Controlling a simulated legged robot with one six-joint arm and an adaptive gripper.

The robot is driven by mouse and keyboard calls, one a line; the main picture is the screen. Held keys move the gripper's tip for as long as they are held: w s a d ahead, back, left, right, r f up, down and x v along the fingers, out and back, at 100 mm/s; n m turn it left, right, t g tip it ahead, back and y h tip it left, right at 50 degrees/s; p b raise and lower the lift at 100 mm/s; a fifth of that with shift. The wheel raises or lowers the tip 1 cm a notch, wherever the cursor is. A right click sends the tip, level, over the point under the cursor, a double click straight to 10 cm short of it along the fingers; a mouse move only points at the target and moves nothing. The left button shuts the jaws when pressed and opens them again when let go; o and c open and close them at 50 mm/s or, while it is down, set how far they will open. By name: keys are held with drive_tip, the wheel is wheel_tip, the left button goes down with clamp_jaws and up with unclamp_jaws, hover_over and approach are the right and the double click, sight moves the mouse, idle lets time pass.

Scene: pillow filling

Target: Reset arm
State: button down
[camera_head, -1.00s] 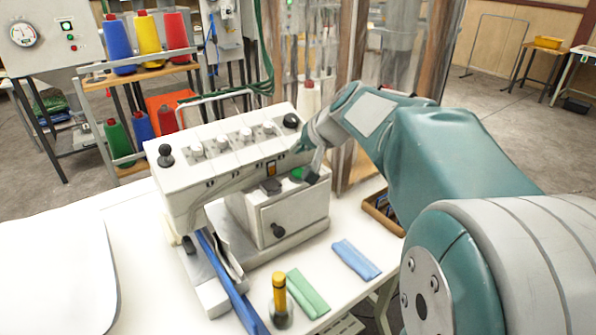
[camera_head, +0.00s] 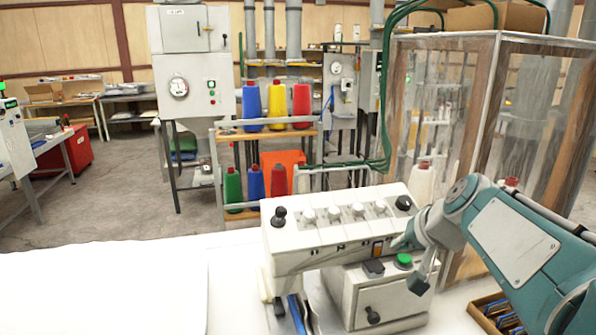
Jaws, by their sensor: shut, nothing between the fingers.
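My gripper (camera_head: 412,262) is at the right end of the white sewing machine (camera_head: 335,232), in front of its upper housing. It is shut and empty. The machine's green button (camera_head: 403,260) and a dark button (camera_head: 373,268) show just left of and below the gripper. My teal arm reaches in from the lower right corner. Whether the gripper touches the machine I cannot tell.
A white pillow-like sheet (camera_head: 110,290) lies on the white table at the left. A spool rack (camera_head: 222,165) stands behind the machine, and a clear-walled booth (camera_head: 445,110) stands at the right. A wooden tray (camera_head: 478,308) lies at the lower right. Open floor is at the left.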

drive_tip(key=s+a+f+n+h, duration=0.1)
drive_tip(key=s+a+f, duration=0.1)
drive_tip(key=s, duration=0.5)
drive_tip(key=s+a+f+n+g, duration=0.1)
drive_tip(key=s+a+f+n, duration=0.1)
drive_tip(key=s+f, duration=0.2)
drive_tip(key=s+a+f+n+g+h, duration=0.1)
drive_tip(key=s+a+f, duration=0.1)
drive_tip(key=s, duration=0.7)
drive_tip(key=shift+s+a+f+h, duration=0.15)
drive_tip(key=shift+s+f+h, duration=0.15)
drive_tip(key=shift+f, duration=0.2)
